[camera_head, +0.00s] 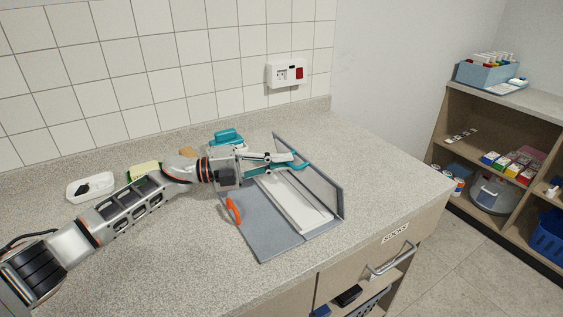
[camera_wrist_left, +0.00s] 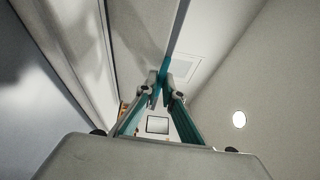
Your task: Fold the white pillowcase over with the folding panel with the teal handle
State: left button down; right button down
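The grey folding board (camera_head: 262,232) lies on the counter. Its panel with the teal handle (camera_head: 314,178) stands raised, roughly upright, along the board's right side. The white pillowcase (camera_head: 299,203) lies flat as a narrow strip on the board beside that panel, its far end partly hidden by my left gripper. My left gripper (camera_head: 294,160) reaches over the board to the panel's upper edge. Its fingers are shut on the teal handle (camera_head: 301,165). In the left wrist view the fingertips (camera_wrist_left: 163,92) close around the teal handle (camera_wrist_left: 164,66). My right gripper is not in view.
An orange handle (camera_head: 234,210) is on the board's flat left panel. A teal object (camera_head: 227,138), a sponge (camera_head: 144,171) and a white dish (camera_head: 91,187) stand by the tiled wall. The counter right of the board is clear. An open drawer (camera_head: 372,292) juts out in front.

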pick_arm(q)
jog(key=shift+s+a+f, duration=0.35)
jog(key=shift+a+f, duration=0.05)
jog(key=shift+f, duration=0.25)
jog(key=c, duration=2.2)
grip_release()
jog(key=shift+c, duration=0.2)
jog(key=shift+o, duration=0.3)
jog(key=shift+a, duration=0.1)
jog(key=shift+r, duration=0.15)
jog(key=v, duration=1.2)
